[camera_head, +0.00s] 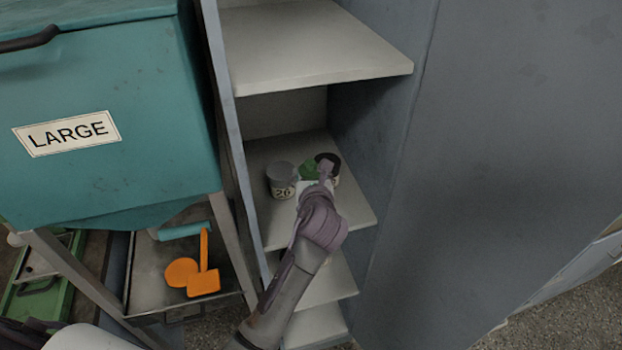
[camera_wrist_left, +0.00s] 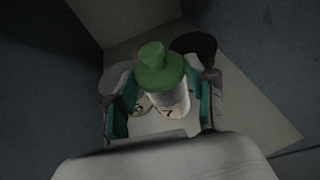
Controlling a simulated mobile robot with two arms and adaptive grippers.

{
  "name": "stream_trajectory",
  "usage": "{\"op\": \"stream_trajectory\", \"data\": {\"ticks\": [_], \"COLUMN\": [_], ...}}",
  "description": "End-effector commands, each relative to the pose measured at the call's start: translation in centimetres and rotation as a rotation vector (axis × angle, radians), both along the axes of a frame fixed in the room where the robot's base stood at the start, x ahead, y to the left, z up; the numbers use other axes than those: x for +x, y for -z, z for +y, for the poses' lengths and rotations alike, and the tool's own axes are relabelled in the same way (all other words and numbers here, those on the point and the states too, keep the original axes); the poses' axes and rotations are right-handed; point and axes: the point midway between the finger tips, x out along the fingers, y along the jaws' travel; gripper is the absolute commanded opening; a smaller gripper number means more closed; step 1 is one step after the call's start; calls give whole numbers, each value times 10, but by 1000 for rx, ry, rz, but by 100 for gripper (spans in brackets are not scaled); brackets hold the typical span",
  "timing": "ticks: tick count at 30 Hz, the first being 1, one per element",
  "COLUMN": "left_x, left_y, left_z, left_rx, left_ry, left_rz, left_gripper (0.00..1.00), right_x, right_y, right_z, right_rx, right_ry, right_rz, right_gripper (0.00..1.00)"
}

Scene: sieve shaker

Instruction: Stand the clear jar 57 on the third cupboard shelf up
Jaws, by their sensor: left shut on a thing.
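The clear jar with a green stopper (camera_head: 309,170) is on the cupboard shelf (camera_head: 357,205). In the left wrist view the jar (camera_wrist_left: 168,97) shows a pale label with a 7; the rest of its number is not readable. My left gripper (camera_head: 317,177) reaches in from the front and is shut on the jar, its green pads on both sides of the body in the wrist view (camera_wrist_left: 164,106). The jar looks roughly upright, stopper up; its base is hidden, so I cannot tell whether it touches the shelf. My right gripper is not in view.
A grey-lidded jar labelled 26 (camera_head: 282,181) stands close on the left. A dark-lidded jar (camera_head: 331,160) stands close behind on the right. The cupboard's side wall (camera_head: 370,120) and the shelf above (camera_head: 310,55) bound the space. A teal LARGE bin (camera_head: 110,170) is at left.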

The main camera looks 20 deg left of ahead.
Motion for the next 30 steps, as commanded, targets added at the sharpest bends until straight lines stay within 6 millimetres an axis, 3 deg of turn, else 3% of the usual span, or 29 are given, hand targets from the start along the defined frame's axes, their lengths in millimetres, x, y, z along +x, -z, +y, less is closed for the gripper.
{"op": "stream_trajectory", "data": {"ticks": [3, 14, 15, 18, 19, 30], "left_x": [0, 0, 0, 0, 0, -1], "left_y": [12, 15, 16, 16, 16, 13], "left_z": [0, 0, 0, 0, 0, -1], "left_rx": [-1, 0, 0, 0, 0, -2], "left_ry": [0, 1, 1, 1, 1, 0], "left_rz": [0, -2, -1, -1, -1, -2], "left_gripper": [0, 0, 61, 77, 81, 81], "right_x": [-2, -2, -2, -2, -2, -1], "right_y": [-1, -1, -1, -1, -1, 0], "right_z": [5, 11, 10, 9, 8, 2], "right_rx": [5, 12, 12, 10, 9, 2], "right_ry": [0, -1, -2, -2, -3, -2], "right_rz": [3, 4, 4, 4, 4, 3], "right_gripper": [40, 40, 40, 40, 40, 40]}}
